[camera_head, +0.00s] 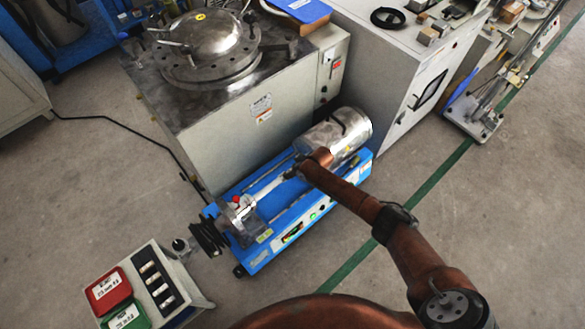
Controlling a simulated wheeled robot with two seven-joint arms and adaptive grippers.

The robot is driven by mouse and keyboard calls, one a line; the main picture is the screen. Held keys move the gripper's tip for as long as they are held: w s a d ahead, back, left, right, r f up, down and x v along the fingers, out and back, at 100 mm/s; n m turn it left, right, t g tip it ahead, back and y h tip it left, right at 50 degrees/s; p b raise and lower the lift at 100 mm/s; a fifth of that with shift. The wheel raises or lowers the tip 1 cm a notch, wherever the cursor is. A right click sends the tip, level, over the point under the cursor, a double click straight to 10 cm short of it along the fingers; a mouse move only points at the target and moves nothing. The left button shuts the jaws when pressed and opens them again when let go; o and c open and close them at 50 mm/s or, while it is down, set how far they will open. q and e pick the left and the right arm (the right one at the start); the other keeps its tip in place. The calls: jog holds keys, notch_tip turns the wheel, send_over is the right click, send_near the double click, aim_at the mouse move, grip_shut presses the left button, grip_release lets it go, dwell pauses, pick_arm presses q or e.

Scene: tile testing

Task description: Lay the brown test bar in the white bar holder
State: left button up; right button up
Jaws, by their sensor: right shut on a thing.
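My right arm reaches in from the lower right. Its gripper (291,172) is over the blue machine (262,252), beside the large metal cylinder (337,137). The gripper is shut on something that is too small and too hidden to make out. I cannot pick out the brown test bar in this view. A pale rod-like part (264,189) lies just left of the gripper; I cannot tell whether it belongs to the white bar holder. My left gripper is not in view.
A grey cabinet with a round metal lid (206,36) stands behind the blue machine. A white box (188,297) with a red plate (110,291) and a green plate (128,318) is at the lower left. A second large cabinet (385,62) stands at the back.

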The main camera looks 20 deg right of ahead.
jog(key=shift+s+d+f, duration=0.15)
jog(key=shift+d+f, duration=0.05)
jog(key=shift+d, duration=0.25)
jog(key=o, duration=1.1)
jog(key=shift+d, duration=0.2)
jog(key=shift+r, duration=0.1)
jog(key=shift+a, duration=0.25)
jog(key=v, duration=1.2)
